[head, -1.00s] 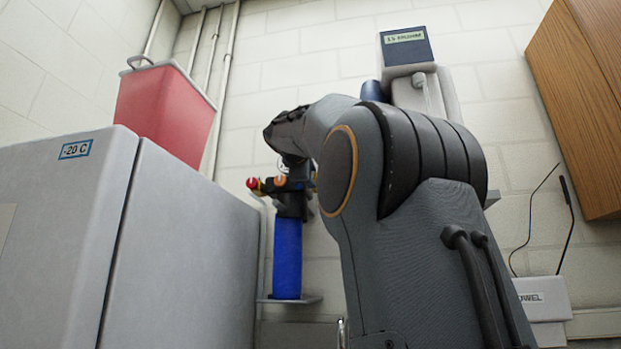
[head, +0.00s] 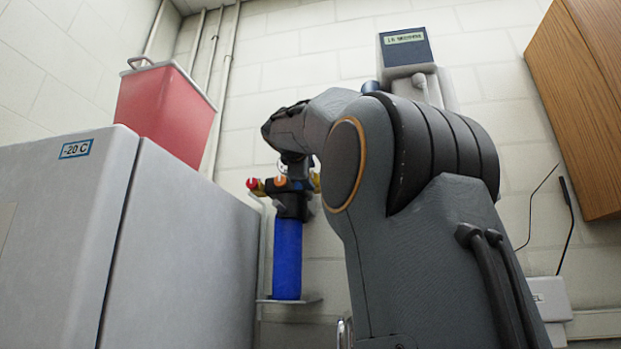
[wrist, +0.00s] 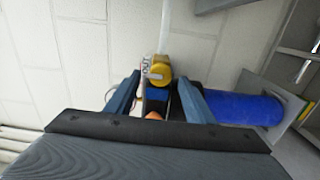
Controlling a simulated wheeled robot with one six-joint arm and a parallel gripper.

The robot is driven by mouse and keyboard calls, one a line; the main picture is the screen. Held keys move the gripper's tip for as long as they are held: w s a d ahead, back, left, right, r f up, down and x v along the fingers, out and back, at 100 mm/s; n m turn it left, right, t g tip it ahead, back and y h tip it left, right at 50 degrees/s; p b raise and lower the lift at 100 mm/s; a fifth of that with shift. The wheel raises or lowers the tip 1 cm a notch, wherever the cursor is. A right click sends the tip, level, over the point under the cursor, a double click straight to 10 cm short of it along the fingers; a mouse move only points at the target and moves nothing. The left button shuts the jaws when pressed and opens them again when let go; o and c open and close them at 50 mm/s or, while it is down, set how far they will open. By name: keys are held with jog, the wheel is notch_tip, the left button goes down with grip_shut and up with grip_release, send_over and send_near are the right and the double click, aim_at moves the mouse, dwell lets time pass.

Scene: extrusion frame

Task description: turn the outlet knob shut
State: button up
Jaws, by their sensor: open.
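A blue cylinder (head: 287,258) stands upright on a small wall shelf, with a dark valve block (head: 292,205) on top. The block carries an orange knob (head: 280,181) and a red-and-yellow knob (head: 255,185); a yellow part shows at its right. A yellow knob or cap (wrist: 158,68) with a small white tag lies just beyond the fingertips. Blue and orange parts show between the fingers. Contact cannot be made out.
A grey freezer (head: 180,240) fills the left, with a red bin (head: 165,110) on top. A grey wall unit (head: 425,85) hangs behind my arm. A wooden cabinet (head: 580,110) is at upper right, and a white box (head: 545,297) at lower right. The shelf (head: 305,299) bears the cylinder.

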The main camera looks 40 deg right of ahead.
jog(key=b+v, duration=0.1)
jog(key=v, duration=0.5)
jog(key=shift+a, duration=0.15)
jog(key=shift+s, duration=0.15)
